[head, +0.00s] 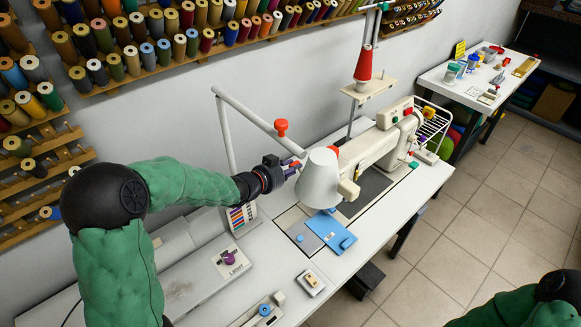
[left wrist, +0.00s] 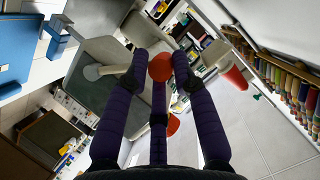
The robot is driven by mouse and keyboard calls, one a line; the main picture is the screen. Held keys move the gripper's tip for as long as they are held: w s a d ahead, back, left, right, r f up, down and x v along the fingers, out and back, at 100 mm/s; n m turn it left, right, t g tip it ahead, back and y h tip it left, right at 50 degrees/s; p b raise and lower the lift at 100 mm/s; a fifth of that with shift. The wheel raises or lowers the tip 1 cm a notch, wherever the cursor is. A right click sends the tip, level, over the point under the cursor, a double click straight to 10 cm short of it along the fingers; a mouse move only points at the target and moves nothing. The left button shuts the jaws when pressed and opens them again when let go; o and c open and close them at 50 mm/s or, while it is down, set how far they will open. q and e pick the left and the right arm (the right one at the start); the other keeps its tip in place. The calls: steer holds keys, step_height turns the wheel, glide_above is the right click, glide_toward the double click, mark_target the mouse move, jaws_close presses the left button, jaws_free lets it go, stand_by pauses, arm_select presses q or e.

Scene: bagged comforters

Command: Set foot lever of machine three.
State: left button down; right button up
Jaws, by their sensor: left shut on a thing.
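The white sewing machine (head: 372,150) stands on the worktable in the head view, its head end partly behind a white lamp shade (head: 317,182). My left gripper (head: 297,163) is beside the shade, reaching toward the back of the machine's head. A small red knob (head: 334,150) shows just above the shade, beyond my fingers. In the left wrist view, a red-orange knob (left wrist: 160,67) sits between the purple fingers of my left gripper (left wrist: 160,62), which are shut on it. What the knob joins to is hidden there. I cannot read a machine number.
A jointed lamp arm with an orange knob (head: 281,127) rises behind my left gripper. A red thread cone (head: 363,62) stands above the machine. A blue plate (head: 330,232) lies on the table (head: 385,232). Spool racks (head: 150,75) line the wall. My right arm shows at bottom right.

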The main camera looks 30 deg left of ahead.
arm_select(q)
steer(key=shift+n+h, duration=0.5)
steer(key=shift+n, duration=0.4)
steer(key=shift+w+a+f+p, duration=0.3)
steer(key=shift+a+f+p, duration=0.55)
steer(key=shift+p, duration=0.7)
steer(key=shift+w+a+f+p, duration=0.3)
steer(key=shift+a+f+p, duration=0.25)
steer(key=shift+f+p, duration=0.7)
steer(key=shift+a+r, duration=0.1)
steer(key=shift+r, duration=0.05)
steer(key=c, duration=1.4)
jaws_free()
steer(key=o, duration=0.3)
step_height(320, 180, up, 10)
steer(key=shift+f, duration=0.25)
